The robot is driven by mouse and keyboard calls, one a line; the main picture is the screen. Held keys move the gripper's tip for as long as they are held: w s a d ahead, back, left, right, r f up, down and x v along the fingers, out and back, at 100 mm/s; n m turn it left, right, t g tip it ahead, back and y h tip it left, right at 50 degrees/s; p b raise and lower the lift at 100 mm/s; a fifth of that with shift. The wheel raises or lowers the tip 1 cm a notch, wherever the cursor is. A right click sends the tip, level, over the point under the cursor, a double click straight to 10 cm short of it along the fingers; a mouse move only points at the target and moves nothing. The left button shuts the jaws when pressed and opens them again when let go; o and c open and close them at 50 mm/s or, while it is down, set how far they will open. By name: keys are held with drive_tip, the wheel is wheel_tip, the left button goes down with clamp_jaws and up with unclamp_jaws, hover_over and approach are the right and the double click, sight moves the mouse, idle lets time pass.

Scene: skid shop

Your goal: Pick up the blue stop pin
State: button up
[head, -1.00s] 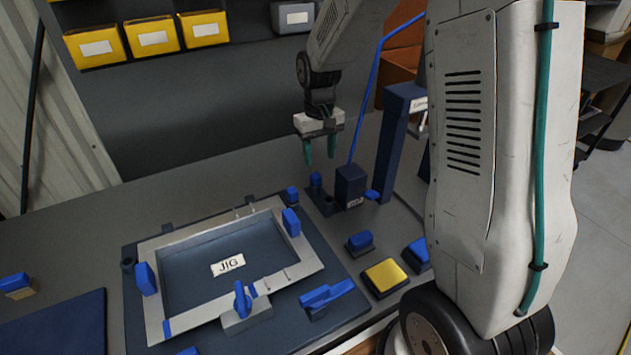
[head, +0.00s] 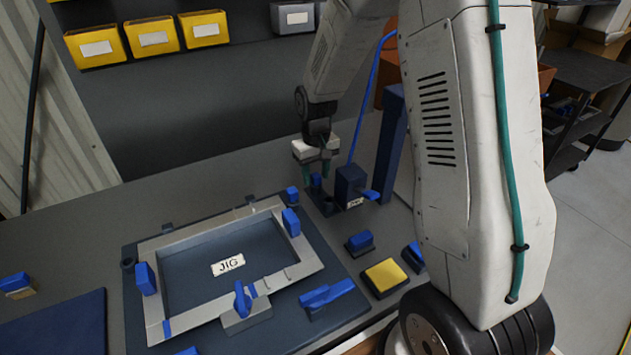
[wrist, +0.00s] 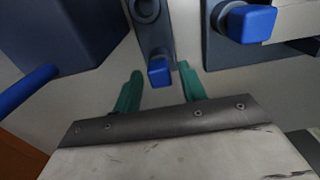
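The blue stop pin (head: 316,181) stands upright in a dark holder strip (head: 324,204) behind the jig's right corner. In the wrist view the pin's blue head (wrist: 160,72) shows between the tips of my green fingers. My gripper (head: 316,176) points down at the pin with a finger on each side. The fingers are apart, with a gap visible beside the pin, so it is open. The pin's lower part is hidden, and I cannot tell how deep the fingertips reach beside it.
A dark blue box (head: 350,184) with a blue lever (head: 371,195) stands close right of the pin. The jig (head: 205,250) with blue clamps lies in front left; its blue corner block (head: 292,194) is near my gripper. A yellow-topped block (head: 385,276) sits front right.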

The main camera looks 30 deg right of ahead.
drive_tip(key=c, duration=0.7)
drive_tip(key=shift+c, duration=0.2)
drive_tip(key=shift+r, duration=0.15)
clamp_jaws()
